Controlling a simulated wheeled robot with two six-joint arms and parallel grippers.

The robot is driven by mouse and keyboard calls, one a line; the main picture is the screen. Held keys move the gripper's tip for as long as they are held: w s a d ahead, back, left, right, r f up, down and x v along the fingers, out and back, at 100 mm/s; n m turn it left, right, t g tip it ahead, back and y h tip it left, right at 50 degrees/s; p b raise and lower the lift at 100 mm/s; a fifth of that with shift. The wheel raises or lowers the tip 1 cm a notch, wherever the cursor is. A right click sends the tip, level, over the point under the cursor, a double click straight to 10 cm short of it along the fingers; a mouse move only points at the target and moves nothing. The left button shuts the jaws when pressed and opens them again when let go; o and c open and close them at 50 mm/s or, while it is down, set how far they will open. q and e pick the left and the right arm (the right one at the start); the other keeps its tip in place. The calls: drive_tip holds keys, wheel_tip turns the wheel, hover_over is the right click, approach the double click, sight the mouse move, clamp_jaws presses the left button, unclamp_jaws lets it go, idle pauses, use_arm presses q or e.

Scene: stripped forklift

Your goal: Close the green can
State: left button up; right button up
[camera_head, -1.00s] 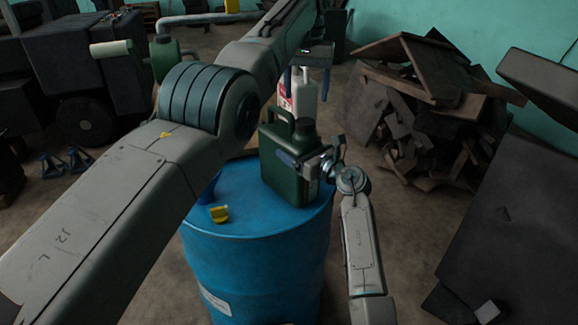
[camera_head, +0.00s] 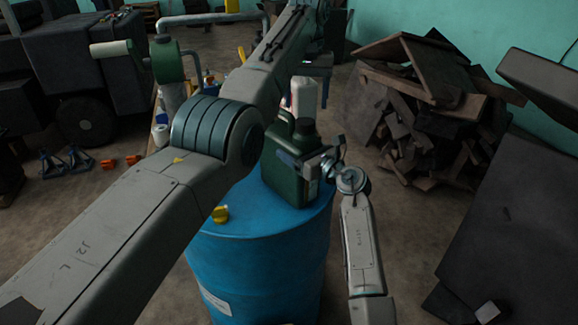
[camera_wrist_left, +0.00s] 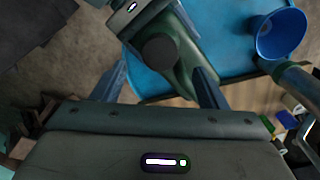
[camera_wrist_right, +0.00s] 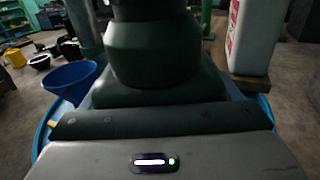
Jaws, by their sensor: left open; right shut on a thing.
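The green can (camera_head: 290,182) stands upright on the blue barrel (camera_head: 255,262). Its short neck has a dark round cap (camera_head: 305,127), which also shows in the left wrist view (camera_wrist_left: 160,50); I cannot tell how tightly it sits. My right gripper (camera_head: 318,163) is shut on the can's side, at the right. My left gripper (camera_head: 307,85) is open above the can. In the left wrist view its fingers (camera_wrist_left: 160,88) are spread wide, with the cap in line with the gap between them, apart from both.
A blue funnel (camera_wrist_left: 280,32) and a yellow piece (camera_head: 220,214) sit on the barrel. A scrap pile (camera_head: 420,110) lies at the right.

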sight(305, 121)
use_arm(q)
drive_tip(key=shift+f, duration=2.8)
drive_tip(key=c, duration=1.1)
drive_tip(key=o, duration=1.2)
drive_tip(key=shift+r, duration=3.75)
